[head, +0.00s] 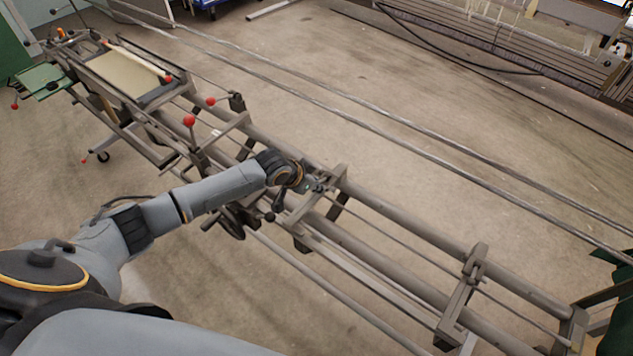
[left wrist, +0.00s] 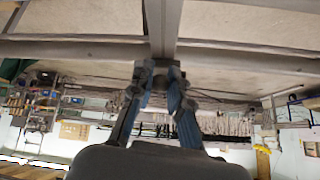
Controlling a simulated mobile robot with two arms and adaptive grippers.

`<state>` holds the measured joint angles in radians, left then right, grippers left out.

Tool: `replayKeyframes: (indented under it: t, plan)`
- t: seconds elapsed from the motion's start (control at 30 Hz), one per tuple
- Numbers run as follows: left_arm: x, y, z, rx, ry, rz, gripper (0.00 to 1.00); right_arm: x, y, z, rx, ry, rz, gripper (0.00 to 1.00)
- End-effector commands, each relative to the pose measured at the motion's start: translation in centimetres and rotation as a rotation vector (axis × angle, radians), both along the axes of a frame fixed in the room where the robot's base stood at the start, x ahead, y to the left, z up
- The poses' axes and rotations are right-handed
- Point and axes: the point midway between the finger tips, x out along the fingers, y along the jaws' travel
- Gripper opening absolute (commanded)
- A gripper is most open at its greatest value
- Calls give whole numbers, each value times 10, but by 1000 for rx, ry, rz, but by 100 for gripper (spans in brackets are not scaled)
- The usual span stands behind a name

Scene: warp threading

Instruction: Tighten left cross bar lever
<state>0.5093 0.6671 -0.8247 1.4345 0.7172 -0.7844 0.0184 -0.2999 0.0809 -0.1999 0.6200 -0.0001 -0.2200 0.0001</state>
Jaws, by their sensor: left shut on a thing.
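My left gripper (head: 318,186) reaches from the left to a cross bar (head: 303,211) that lies across the long rails near the middle of the frame. In the left wrist view its two blue-lined fingers (left wrist: 160,78) close from both sides on a small dark part, the cross bar lever (left wrist: 161,71), at the near end of a grey bar (left wrist: 164,30). The fingers and wrist hide most of the lever, so its angle cannot be told. My right gripper is in neither view.
Long rails (head: 420,238) run diagonally through the frame. Red-knobbed levers (head: 189,121) stand left of my gripper, and a dark handwheel (head: 232,223) sits below the forearm. A second cross bar (head: 457,307) lies to the lower right. Bare concrete floor (head: 330,70) is beyond.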

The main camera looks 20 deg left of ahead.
Motion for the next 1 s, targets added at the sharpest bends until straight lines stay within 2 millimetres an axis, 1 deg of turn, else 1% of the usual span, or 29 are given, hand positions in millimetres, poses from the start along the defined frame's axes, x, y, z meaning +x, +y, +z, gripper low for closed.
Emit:
replayKeyframes:
  t: [0.27,0.3,0.4,0.77,0.87,1.0]
  plan:
    - [0,0,0,-1,-7,-1,0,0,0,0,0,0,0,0]
    - [0,0,1,-1,-7,-1,21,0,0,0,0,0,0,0]
    - [0,0,1,-1,-6,0,41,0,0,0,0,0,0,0]
    - [-1,1,2,-1,-5,0,41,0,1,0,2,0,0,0]
    - [-6,3,8,-1,-5,0,41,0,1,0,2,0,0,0]
    - [-17,8,25,2,-7,-2,41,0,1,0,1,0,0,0]
